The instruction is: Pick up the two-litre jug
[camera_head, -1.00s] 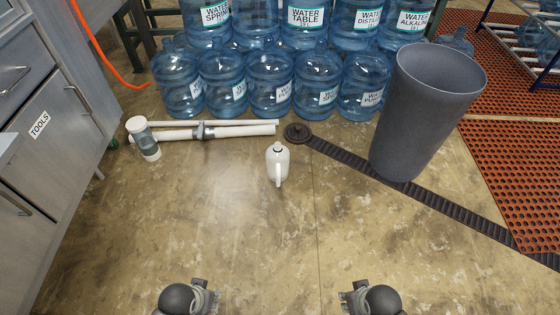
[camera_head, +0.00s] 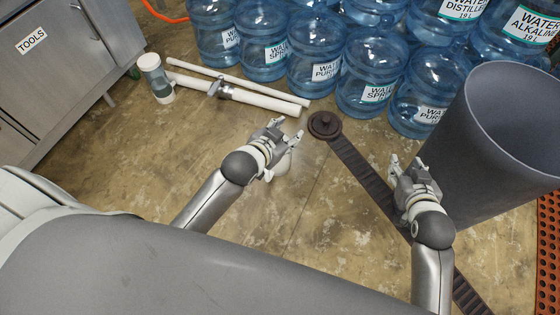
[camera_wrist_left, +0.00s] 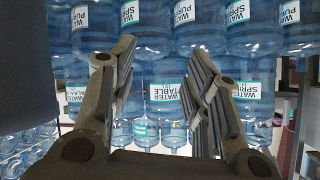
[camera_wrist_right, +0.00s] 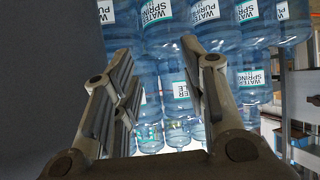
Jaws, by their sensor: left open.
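A tall grey bin (camera_head: 490,170) stands at the right. Large blue water bottles (camera_head: 370,75) line the back. A dark conveyor strip (camera_head: 365,178) runs across the floor.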

